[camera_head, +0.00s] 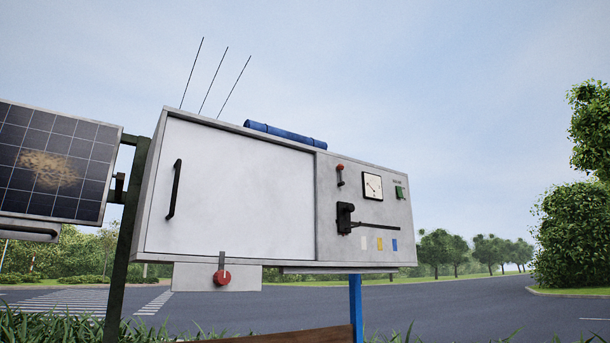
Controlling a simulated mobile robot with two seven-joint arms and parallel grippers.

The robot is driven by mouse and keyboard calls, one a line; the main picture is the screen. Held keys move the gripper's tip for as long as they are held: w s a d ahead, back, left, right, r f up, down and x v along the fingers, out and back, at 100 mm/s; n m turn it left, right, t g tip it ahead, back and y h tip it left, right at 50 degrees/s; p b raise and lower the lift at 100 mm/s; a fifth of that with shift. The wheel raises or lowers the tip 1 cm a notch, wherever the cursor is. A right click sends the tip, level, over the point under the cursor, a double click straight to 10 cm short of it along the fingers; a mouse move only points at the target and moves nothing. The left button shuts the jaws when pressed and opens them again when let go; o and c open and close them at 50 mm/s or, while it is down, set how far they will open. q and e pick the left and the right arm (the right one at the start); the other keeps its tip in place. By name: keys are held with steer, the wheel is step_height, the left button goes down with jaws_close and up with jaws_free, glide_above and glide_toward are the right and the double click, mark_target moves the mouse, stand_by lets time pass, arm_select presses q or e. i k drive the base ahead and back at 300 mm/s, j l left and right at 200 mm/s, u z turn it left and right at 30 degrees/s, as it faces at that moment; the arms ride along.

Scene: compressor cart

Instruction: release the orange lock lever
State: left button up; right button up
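A small lever with a red-orange tip (340,170) sits at the upper left of the grey control panel (328,225). It stands upright, with a dark stem below the tip. Its colour is closer to red than orange, and I cannot tell whether it is the lock lever. A round red knob (221,277) hangs on a short grey strip below the white door (240,190). I see no other orange lever. Neither of my grippers is in view.
The panel also has a gauge (372,186), a green switch (400,192), a black handle with a long rod (375,225) and coloured tags (380,244). The door has a black handle (174,190). A solar panel (55,165) stands left. The space before the cabinet looks clear.

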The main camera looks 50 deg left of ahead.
mark_target(341, 166)
steer(key=u, duration=1.2)
steer(key=i+l, duration=0.2)
steer(key=i+l+u, duration=0.1)
steer(key=l, duration=0.35)
steer(key=i+l, duration=0.3)
steer(key=i+l+u, duration=0.15)
steer(key=l, duration=0.2)
steer(key=i+l, duration=0.2)
steer(key=l, duration=0.2)
steer(key=i+l+u, duration=0.1)
steer(key=l, duration=0.25)
steer(key=i+l, duration=0.25)
steer(key=l+u, duration=0.05)
steer(key=l, duration=0.05)
